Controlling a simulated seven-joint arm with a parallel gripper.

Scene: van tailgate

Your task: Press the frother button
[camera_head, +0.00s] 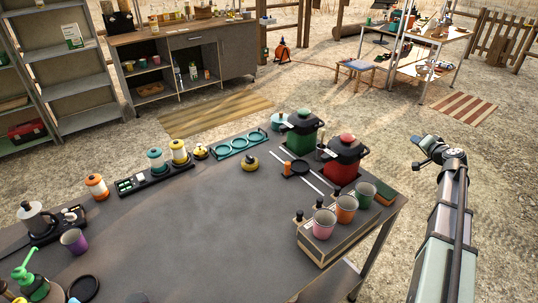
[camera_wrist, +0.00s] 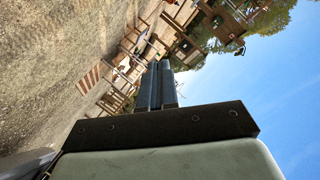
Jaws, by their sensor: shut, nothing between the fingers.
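My gripper (camera_wrist: 160,68) shows in the wrist view with its two dark fingers together and nothing between them. It points out over open ground, away from the worktop. In the head view my arm rises at the right, beyond the worktop's right edge and apart from everything on it. I cannot tell for sure which item is the frother, and no button can be made out. A black tray (camera_head: 130,186) on the worktop bears a teal-topped device (camera_head: 156,160) and a yellow-topped device (camera_head: 179,151). A dark base with a pale-bodied jug (camera_head: 34,217) stands at the left.
The grey worktop (camera_head: 180,235) has a clear middle. A green urn (camera_head: 300,133) and a red urn (camera_head: 343,162) stand at its back right. Several cups, one of them pink (camera_head: 324,223), stand in front. A green pump (camera_head: 27,270) is at the lower left, a purple cup (camera_head: 74,241) nearby.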

